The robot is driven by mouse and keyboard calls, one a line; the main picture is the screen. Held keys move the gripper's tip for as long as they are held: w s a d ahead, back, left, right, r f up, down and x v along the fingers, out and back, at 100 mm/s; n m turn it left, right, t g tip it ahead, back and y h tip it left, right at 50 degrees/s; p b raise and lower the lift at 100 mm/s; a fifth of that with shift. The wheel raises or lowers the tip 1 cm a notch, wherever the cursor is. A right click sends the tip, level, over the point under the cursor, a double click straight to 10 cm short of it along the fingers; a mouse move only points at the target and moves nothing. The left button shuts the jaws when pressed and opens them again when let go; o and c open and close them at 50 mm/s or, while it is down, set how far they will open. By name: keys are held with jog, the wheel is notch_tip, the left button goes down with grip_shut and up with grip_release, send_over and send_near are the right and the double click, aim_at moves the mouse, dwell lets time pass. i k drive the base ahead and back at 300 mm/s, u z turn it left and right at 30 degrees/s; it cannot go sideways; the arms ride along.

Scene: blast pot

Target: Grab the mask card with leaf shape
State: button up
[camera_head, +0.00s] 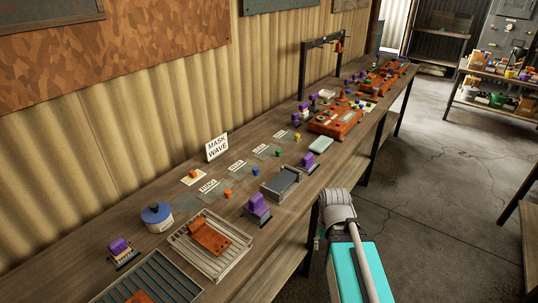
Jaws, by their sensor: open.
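A row of small flat cards and clear plates lies along the wooden bench beside a white sign reading "MASK WAVE" (217,147). One pale card (184,180) lies left of the sign with an orange block on it. Other labelled cards run to the right, such as one near the middle (237,166) and one farther along (279,135). Their shapes are too small to read, so I cannot tell which is the leaf. My arm shows at the lower right, in front of the bench; my gripper cannot be made out.
The bench holds a blue-lidded pot (157,215), a grey tray with an orange piece (184,247), a dark open box (280,186), purple-topped tools (257,206) and orange machines (335,121). A black frame (303,70) stands farther back.

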aim_at(269, 149)
jog(key=k, duration=0.95)
jog(key=z, duration=1.15)
jog(key=i, duration=2.15)
jog(key=u, duration=0.05)
